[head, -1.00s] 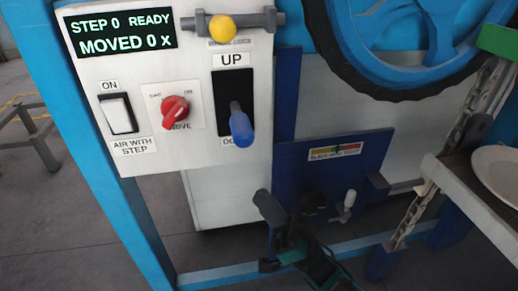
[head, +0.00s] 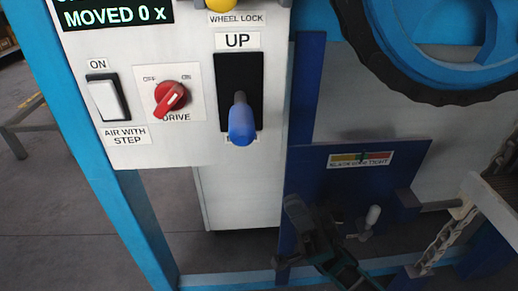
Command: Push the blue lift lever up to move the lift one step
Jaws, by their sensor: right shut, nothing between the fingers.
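The blue lift lever (head: 241,120) sticks out of a black upright slot (head: 238,75) on the white control panel. Its blue handle hangs at the lower part of the slot, below the UP label (head: 237,40), and covers most of the lower label. My right gripper (head: 290,232) is shut and empty, below and to the right of the lever, in front of the dark blue plate. It is apart from the lever. My left gripper is not in view. The display (head: 115,14), cut by the top edge, reads MOVED 0 X.
Left of the lever are a red DRIVE knob (head: 171,96), its mark toward the upper right, and a white rocker switch (head: 108,99) labelled AIR WITH STEP. A yellow wheel-lock knob (head: 226,4) is above.

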